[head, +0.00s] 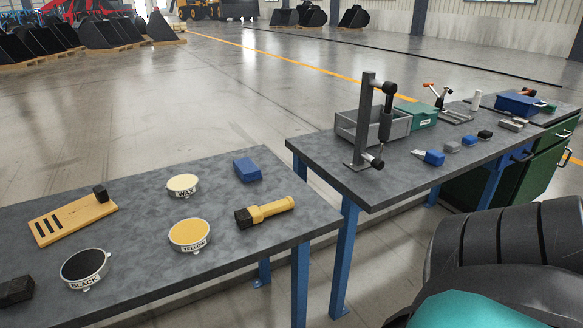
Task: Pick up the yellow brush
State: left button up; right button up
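A yellow-handled tool with a black block at its left end, which looks like the yellow brush (265,211), lies near the right end of the near grey table (215,265). Its handle points right, towards the table's right edge. A tin labelled YELLOW (189,234) stands to its left, apart from it. Nothing covers the brush. Neither of my grippers shows in the head view.
Tins labelled WAX (183,184) and BLACK (85,267), a blue block (247,169), a slotted wooden board (73,217) and a black block (15,291) share the table. A second bench (340,160) with a metal stand (361,120) is beyond a gap.

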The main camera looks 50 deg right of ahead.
aim_at(245, 217)
jog(key=z, duration=1.45)
